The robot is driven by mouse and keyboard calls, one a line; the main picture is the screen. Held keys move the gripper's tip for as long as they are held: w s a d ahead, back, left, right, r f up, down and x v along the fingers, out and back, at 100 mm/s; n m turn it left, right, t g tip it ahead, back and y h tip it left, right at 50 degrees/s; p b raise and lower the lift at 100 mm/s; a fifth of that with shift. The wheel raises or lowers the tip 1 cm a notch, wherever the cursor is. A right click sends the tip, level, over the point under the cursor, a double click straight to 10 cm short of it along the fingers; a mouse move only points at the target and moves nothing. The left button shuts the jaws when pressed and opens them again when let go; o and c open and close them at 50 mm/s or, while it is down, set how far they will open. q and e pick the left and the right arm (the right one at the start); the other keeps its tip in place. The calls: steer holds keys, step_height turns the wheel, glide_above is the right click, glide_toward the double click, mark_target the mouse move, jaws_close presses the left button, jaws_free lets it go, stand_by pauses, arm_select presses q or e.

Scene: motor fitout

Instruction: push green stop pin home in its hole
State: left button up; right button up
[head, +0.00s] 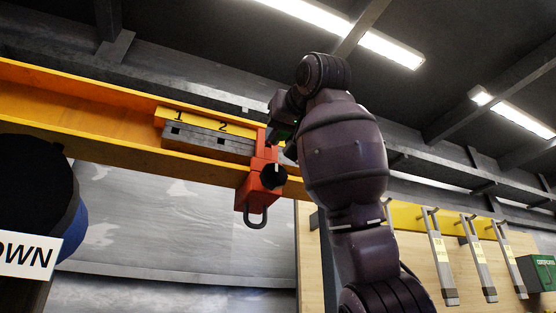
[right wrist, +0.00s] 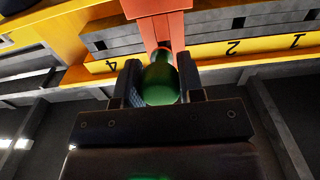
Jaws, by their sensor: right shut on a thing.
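In the right wrist view the green stop pin (right wrist: 161,85), with a rounded head, sits between the two fingers of my right gripper (right wrist: 161,78). The gripper is shut on it. Beyond the pin is an orange-red trolley block (right wrist: 158,7) at the grey rail. The pin's far end and its hole are hidden, so I cannot tell how deep it sits. My left gripper is not in view.
The grey rail (head: 205,140) with square holes and a numbered yellow strip (head: 205,121) lies along the orange-yellow beam (head: 70,105). A shackle (head: 255,215) hangs under the trolley. A dark round thing and a "DOWN" sign (head: 28,255) are at left. Grey strips (head: 441,262) hang at right.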

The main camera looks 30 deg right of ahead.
steer(key=s+b, duration=0.1)
steer(key=s, duration=0.3)
steer(key=shift+s, duration=0.1)
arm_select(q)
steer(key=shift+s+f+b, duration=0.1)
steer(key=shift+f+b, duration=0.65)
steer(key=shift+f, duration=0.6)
arm_select(e)
steer(key=shift+s, duration=1.85)
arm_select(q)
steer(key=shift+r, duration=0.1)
